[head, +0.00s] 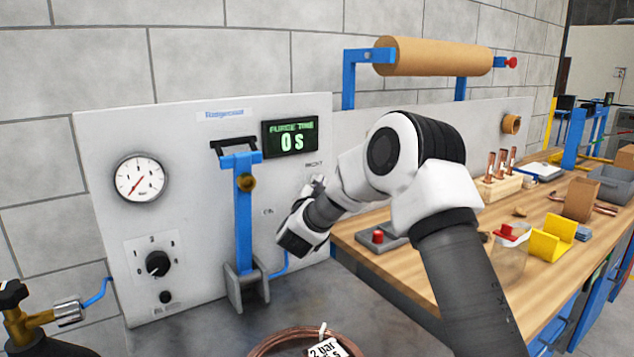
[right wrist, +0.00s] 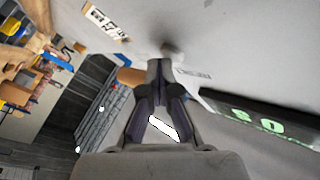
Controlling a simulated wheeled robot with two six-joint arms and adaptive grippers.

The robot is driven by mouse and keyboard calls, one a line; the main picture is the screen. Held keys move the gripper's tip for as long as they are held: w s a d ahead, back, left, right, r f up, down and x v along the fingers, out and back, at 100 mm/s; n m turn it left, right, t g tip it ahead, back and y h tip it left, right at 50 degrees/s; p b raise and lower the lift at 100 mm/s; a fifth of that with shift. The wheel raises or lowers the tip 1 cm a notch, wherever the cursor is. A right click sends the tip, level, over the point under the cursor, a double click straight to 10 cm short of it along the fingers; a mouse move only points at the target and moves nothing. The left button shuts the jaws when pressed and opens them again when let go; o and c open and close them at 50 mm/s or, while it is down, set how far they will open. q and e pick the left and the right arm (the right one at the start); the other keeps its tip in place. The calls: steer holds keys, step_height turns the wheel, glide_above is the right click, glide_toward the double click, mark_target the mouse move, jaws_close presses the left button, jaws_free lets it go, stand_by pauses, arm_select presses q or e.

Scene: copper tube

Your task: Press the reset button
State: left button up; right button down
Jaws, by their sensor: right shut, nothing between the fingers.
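The grey-white control panel (head: 200,180) bears a small RESET label (head: 314,164) below and right of the display. The label also shows in the right wrist view (right wrist: 193,73). A blurred, grey, round reset button (right wrist: 172,48) stands out from the panel just past my fingertips. My right gripper (right wrist: 163,68) is shut and empty, its tips very close to the button; I cannot tell whether they touch. In the head view my right gripper (head: 317,186) is small and partly hidden by my wrist. My left gripper is not in view.
The display (head: 291,137) reads 0 S. A blue lever (head: 243,215) stands left of my wrist, with a gauge (head: 140,180) and black knob (head: 158,263) further left. A copper coil (head: 270,342) lies below. The wooden bench (head: 400,262) at right carries a red button box (head: 379,238).

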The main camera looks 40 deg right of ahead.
steer(key=shift+s, duration=0.1)
steer(key=shift+s+a, duration=0.1)
steer(key=shift+s, duration=0.7)
steer(key=shift+s+a+b, duration=0.15)
steer(key=shift+s+b, duration=0.2)
steer(key=shift+s, duration=0.9)
steer(key=shift+s+a+b, duration=0.15)
steer(key=shift+s+b, duration=0.15)
steer(key=shift+s, duration=0.95)
steer(key=shift+f, duration=0.1)
